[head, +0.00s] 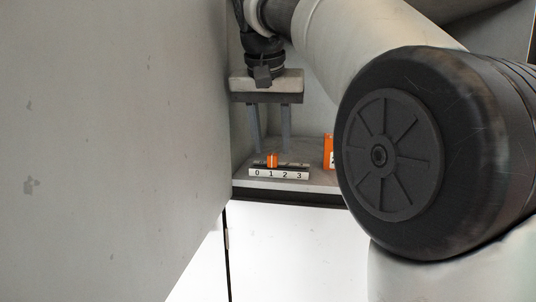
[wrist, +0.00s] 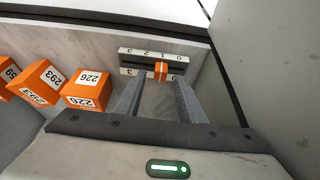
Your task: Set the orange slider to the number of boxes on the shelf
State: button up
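The orange slider (head: 272,160) sits on a white and dark scale (head: 279,173) marked 0, 1, 2, 3, at about the 1. In the wrist view the slider (wrist: 161,70) also lines up with about the 1. My gripper (head: 272,149) points down, open, its two fingers apart with nothing held. In both views the slider appears between the fingertip lines; contact is not visible. Three orange boxes show in the wrist view: one labelled 226 (wrist: 87,91), one labelled 293 (wrist: 41,82), and one cut off at the left edge (wrist: 8,75).
The scale stands near the front edge of a grey shelf (head: 240,183). A large grey panel (head: 110,130) fills the left of the head view, close to the gripper. My arm hides the shelf's right side; only one box (head: 328,150) partly shows there.

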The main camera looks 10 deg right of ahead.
aim_at(303, 167)
jog(key=shift+x, duration=1.2)
grip_shut()
jog(key=shift+s+d, duration=0.4)
jog(key=shift+d, duration=0.55)
jog(key=shift+s+d, duration=0.35)
jog(key=shift+d, duration=0.65)
jog(key=shift+s+d, duration=0.4)
jog(key=shift+d, duration=0.55)
grip_release()
jog(key=shift+s+d, duration=0.1)
jog(key=shift+d, duration=0.05)
